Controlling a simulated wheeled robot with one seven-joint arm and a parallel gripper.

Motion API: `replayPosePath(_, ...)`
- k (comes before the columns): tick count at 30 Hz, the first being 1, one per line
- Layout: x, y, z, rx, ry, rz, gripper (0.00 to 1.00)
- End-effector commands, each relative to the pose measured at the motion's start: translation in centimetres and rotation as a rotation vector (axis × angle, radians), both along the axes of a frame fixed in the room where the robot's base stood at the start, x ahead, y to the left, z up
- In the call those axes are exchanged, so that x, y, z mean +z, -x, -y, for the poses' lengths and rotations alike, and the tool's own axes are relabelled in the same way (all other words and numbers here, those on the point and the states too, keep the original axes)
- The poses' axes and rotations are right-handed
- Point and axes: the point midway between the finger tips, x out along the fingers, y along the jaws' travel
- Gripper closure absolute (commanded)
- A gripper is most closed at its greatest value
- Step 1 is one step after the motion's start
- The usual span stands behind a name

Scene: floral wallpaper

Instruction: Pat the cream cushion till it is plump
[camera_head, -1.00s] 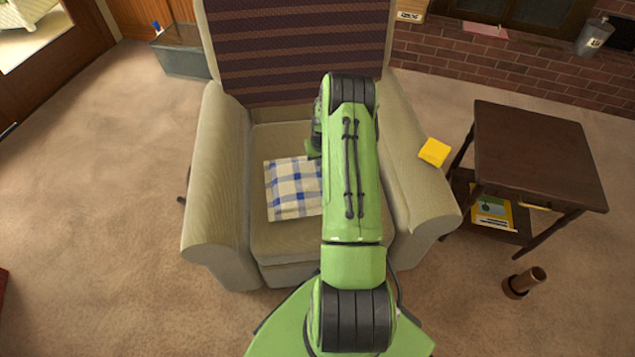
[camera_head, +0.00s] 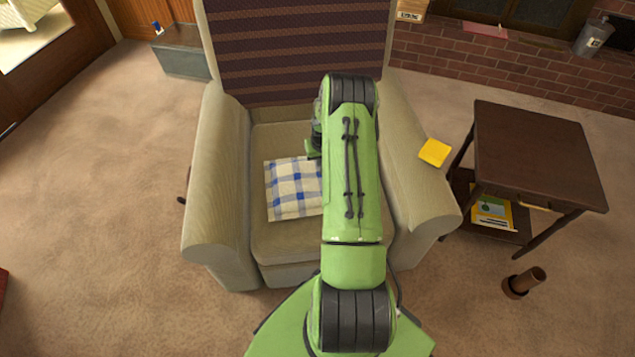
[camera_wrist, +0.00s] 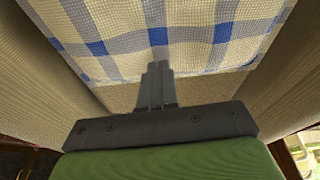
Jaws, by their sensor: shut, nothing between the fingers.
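The cream cushion (camera_head: 293,190) has a blue check pattern and lies on the seat of the armchair (camera_head: 215,190). Its right side is hidden behind my arm in the head view. In the wrist view the cushion (camera_wrist: 200,35) fills the upper part of the picture. My gripper (camera_wrist: 158,68) is shut and empty, its fingertips at the cushion's near edge in that view. I cannot tell whether they touch the cloth. In the head view my arm hides the fingers.
A grey bin (camera_head: 180,52) is behind left.

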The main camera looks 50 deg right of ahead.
Motion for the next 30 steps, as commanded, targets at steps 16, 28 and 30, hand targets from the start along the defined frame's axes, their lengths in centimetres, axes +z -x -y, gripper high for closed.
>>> replayPosePath(16,-1.5,0.0,0.0,0.0,0.0,0.0,1.0)
replayPosePath(28,2.1,0.0,0.0,0.0,0.0,0.0,1.0)
replayPosePath(30,2.0,0.0,0.0,0.0,-0.001,-0.001,1.0)
